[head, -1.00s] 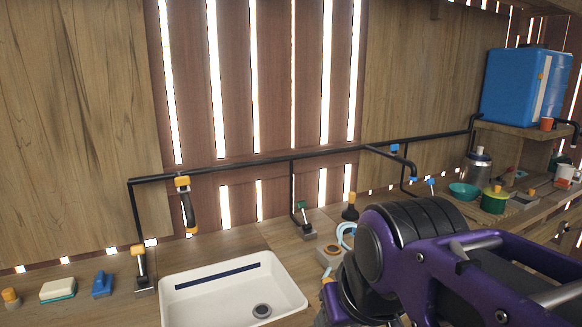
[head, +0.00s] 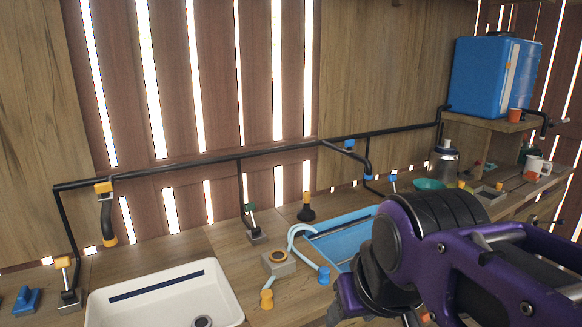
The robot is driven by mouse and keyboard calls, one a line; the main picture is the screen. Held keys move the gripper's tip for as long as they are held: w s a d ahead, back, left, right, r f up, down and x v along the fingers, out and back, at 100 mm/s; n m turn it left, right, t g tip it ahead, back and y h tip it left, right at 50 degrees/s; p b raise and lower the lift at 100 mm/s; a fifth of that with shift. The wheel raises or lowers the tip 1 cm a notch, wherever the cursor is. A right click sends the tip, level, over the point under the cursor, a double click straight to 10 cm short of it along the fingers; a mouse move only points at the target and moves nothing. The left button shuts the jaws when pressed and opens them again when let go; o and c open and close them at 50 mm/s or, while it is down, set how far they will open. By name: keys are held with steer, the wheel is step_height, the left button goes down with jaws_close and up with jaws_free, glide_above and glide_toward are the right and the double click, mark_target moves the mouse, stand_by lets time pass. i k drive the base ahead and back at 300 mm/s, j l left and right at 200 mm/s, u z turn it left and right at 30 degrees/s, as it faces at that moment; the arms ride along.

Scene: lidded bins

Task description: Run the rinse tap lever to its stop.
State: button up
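Three lever valves stand along the black pipe, and I cannot tell by any label which is the rinse tap's. A yellow-topped lever (head: 63,264) stands behind the left of the white sink. A green-topped lever (head: 250,220) on a grey block stands mid-counter. A blue-topped lever (head: 393,181) stands further right, behind the blue basin (head: 338,238). A spout with yellow bands (head: 105,212) hangs behind the sink, and a spout with a blue band (head: 366,160) hangs over the basin. My purple arm fills the lower right; my gripper's fingertips do not show.
The white sink (head: 112,305) is at the lower left, with a blue brush (head: 26,299) beside it. A blue tank (head: 484,82) sits on the right shelf.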

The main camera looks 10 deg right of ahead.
mark_target(393, 177)
steer(key=i+l, duration=0.1)
steer(key=l, duration=0.25)
steer(key=i+l+z, duration=0.15)
steer(key=l, duration=0.25)
steer(key=i+l, duration=0.15)
steer(key=l, duration=0.2)
steer(key=i+l+z, duration=0.1)
steer(key=l, duration=0.25)
steer(key=i+l+z, duration=0.1)
steer(key=l, duration=0.25)
steer(key=i+l+u, duration=0.15)
steer(key=l, duration=0.3)
steer(key=i+l+u, duration=0.2)
steer(key=l, duration=0.2)
steer(key=l+u, duration=0.15)
steer(key=l, duration=0.3)
